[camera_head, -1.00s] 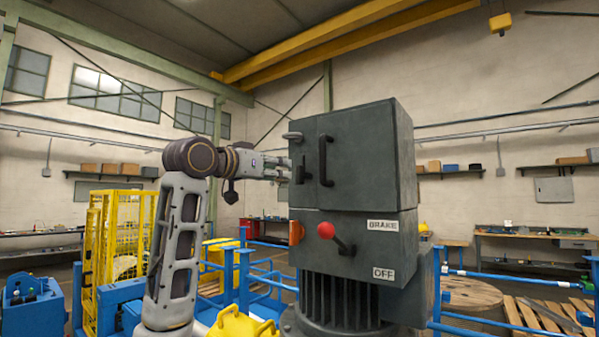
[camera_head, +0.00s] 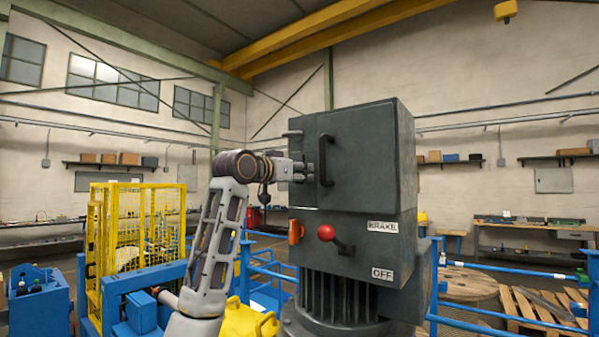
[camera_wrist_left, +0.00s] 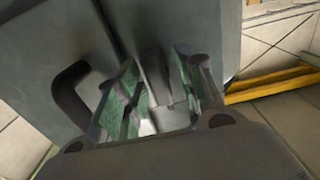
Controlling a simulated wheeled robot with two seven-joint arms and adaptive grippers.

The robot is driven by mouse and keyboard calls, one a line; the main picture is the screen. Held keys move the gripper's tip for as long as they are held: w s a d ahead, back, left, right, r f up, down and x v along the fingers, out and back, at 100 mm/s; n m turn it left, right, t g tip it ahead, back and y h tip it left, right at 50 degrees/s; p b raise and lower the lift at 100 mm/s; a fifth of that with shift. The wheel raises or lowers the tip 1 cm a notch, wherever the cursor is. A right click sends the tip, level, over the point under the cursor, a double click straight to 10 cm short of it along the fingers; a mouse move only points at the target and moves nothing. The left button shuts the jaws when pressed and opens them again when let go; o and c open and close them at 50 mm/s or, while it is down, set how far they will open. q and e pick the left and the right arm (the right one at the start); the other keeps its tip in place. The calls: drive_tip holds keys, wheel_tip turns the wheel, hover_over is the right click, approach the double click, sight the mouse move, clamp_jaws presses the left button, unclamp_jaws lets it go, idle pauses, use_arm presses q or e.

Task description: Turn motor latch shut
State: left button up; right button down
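The motor latch (camera_wrist_left: 157,78) is a dark upright piece on the grey motor box (camera_head: 365,160). In the head view it is mostly hidden behind my left gripper (camera_head: 300,171), at the box's left front edge. In the left wrist view the fingers of my left gripper (camera_wrist_left: 158,95) stand apart on either side of the latch, with narrow gaps; I cannot tell whether they touch it. The black door handle (camera_head: 325,160) is just right of the gripper and shows at the left in the wrist view (camera_wrist_left: 75,95). My right gripper is not in view.
Below are a red-knobbed brake lever (camera_head: 328,233), an orange part (camera_head: 295,231) and BRAKE and OFF labels. A grey hinge-like lug (camera_head: 292,134) juts out above the gripper. Blue rails (camera_head: 510,263) and a yellow cage (camera_head: 130,230) stand around.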

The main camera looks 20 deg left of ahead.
use_arm(q)
clamp_jaws()
idle(0.3)
drive_tip(key=shift+m, duration=0.4)
drive_tip(key=m, duration=0.7)
drive_tip(key=shift+d+f+m, duration=0.1)
drive_tip(key=shift+m, duration=0.3)
drive_tip(key=m, duration=0.5)
drive_tip(key=shift+d+f, duration=0.1)
drive_tip(key=shift+f, duration=0.05)
drive_tip(key=m, duration=0.4)
drive_tip(key=shift+f, duration=0.15)
drive_tip(key=shift+d+m, duration=0.1)
drive_tip(key=shift+m, duration=0.2)
